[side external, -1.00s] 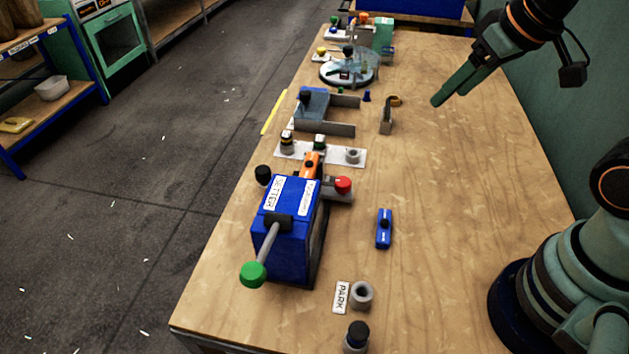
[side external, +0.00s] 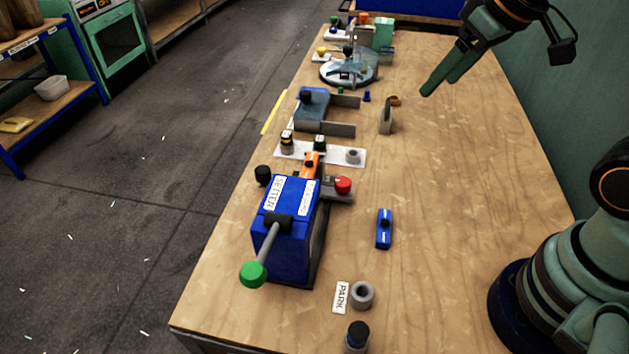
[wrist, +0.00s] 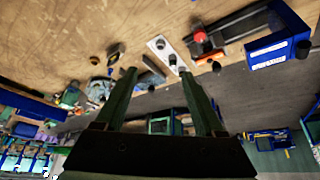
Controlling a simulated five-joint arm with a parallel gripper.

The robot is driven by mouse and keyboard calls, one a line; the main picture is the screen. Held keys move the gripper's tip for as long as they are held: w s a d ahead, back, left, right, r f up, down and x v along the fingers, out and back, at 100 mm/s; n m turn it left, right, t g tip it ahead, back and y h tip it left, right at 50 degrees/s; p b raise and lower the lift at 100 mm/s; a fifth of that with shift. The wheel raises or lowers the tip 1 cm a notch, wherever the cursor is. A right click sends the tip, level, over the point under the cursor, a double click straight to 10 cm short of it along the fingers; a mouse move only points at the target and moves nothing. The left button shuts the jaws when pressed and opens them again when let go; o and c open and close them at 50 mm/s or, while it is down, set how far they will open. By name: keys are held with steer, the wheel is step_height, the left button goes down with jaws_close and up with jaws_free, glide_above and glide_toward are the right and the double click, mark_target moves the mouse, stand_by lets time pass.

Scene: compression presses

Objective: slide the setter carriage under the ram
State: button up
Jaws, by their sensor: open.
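The blue press marked SETTER (side external: 290,230) stands on the bench, with a grey lever ending in a green knob (side external: 253,274). A grey carriage piece with a red knob (side external: 343,185) sticks out at its right side; the red knob also shows in the wrist view (wrist: 199,36). An orange part (side external: 311,163) shows behind the blue housing. The ram itself is hidden by the housing. My gripper (side external: 428,92) is open and empty, above the bench at the far right, well away from the press. Its two fingers are spread apart in the wrist view (wrist: 157,70).
A white strip (side external: 335,157) with several small parts lies behind the press. A blue-and-grey fixture (side external: 313,108) and a round clear-covered fixture (side external: 349,70) stand farther back. A blue block (side external: 384,229) and a PARK label (side external: 341,297) beside a grey ring (side external: 361,295) lie nearer. The right-middle bench is clear.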

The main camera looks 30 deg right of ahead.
steer(key=w+a+r+n+g, duration=0.25)
steer(key=w+a, duration=0.25)
steer(key=w, duration=0.3)
steer(key=n+g, duration=0.3)
steer(key=n, duration=0.6)
glide_above(264, 169)
step_height(264, 169, down, 13)
step_height(264, 169, down, 11)
steer(key=shift+f, duration=0.15)
